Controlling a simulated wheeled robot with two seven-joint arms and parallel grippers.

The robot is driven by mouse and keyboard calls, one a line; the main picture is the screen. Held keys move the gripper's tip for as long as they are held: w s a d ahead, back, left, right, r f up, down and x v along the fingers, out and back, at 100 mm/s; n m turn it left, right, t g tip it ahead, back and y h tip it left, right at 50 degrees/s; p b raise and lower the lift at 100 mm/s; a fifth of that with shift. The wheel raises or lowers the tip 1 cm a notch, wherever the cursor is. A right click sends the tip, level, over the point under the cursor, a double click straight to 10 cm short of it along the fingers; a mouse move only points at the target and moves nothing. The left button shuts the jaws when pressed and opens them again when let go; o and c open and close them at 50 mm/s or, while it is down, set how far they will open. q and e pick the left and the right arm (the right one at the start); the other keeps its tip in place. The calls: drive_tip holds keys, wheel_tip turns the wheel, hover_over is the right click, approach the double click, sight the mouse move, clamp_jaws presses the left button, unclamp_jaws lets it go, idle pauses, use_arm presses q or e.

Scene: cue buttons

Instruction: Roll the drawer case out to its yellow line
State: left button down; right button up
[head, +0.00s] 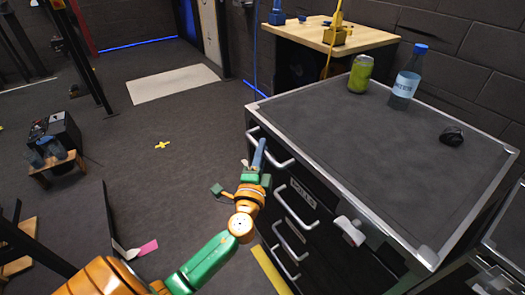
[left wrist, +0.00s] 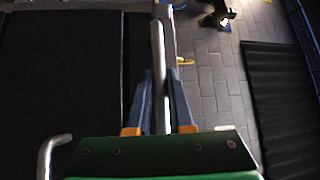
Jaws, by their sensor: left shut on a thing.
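The drawer case (head: 385,150) has a dark top with silver edging and stands at the right in the head view. Its front carries several silver bar handles. My left gripper (head: 260,155) is at the upper handle near the case's far front corner. In the left wrist view its blue fingers (left wrist: 159,105) are closed on either side of the silver handle bar (left wrist: 157,50). A yellow line (head: 270,270) lies on the floor by the case's near front side, partly cut off by the picture edge. My right gripper is not in view.
A green can (head: 360,74), a blue-capped bottle (head: 405,80) and a small black object (head: 452,136) stand on the case top. A wooden-topped table (head: 330,35) is behind it. A yellow cross (head: 162,145) marks open floor at left. A pale fitting (head: 350,231) juts from the case front.

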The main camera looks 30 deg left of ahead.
use_arm(q)
drive_tip(key=shift+s+a+f, duration=0.1)
drive_tip(key=shift+s+f, duration=0.05)
drive_tip(key=shift+s+a, duration=0.2)
drive_tip(key=shift+s, duration=0.25)
drive_tip(key=c, duration=0.8)
unclamp_jaws()
drive_tip(key=r+b+v, duration=0.1)
drive_tip(key=b+v, duration=0.1)
drive_tip(key=v, duration=0.5)
drive_tip(key=shift+f, duration=0.4)
drive_tip(key=shift+f, duration=0.1)
